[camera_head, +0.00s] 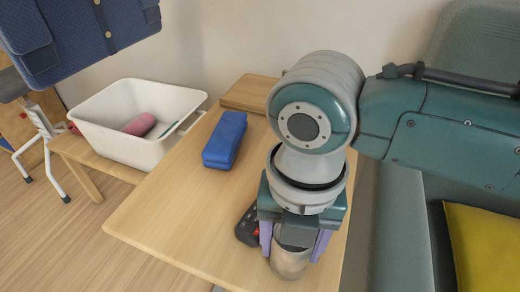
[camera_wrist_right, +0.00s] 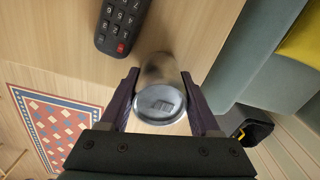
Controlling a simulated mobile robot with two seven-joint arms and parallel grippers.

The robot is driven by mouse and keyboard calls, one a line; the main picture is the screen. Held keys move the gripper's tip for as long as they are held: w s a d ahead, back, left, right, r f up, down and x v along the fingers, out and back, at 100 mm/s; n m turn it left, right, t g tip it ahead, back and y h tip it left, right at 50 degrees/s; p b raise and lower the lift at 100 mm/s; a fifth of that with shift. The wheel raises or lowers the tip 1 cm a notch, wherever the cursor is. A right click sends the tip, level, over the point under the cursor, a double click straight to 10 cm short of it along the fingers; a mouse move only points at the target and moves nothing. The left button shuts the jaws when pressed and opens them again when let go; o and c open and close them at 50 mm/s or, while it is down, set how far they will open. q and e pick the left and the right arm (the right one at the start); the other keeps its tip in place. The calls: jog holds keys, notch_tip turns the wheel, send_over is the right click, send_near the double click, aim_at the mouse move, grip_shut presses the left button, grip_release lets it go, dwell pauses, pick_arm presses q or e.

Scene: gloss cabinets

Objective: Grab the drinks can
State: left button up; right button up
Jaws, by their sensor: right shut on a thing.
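The drinks can (camera_head: 289,262) is silvery and stands on the wooden table, near its front edge in the head view. In the right wrist view its pale metal top (camera_wrist_right: 160,104) faces the camera. My right gripper (camera_head: 292,243) reaches down over the can, and its two purple fingers are shut on the can's sides. The same fingers show in the right wrist view (camera_wrist_right: 160,100), one on each side of the can. My left gripper is not in view.
A black remote (camera_head: 247,225) lies just left of the can. A blue case (camera_head: 225,139) and a wooden box (camera_head: 249,93) lie farther back on the table (camera_head: 160,220). A white bin (camera_head: 120,145) stands at left; a grey sofa (camera_head: 400,230) borders the right.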

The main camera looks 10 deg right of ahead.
jog(key=c, duration=0.4)
jog(key=shift+r, duration=0.1)
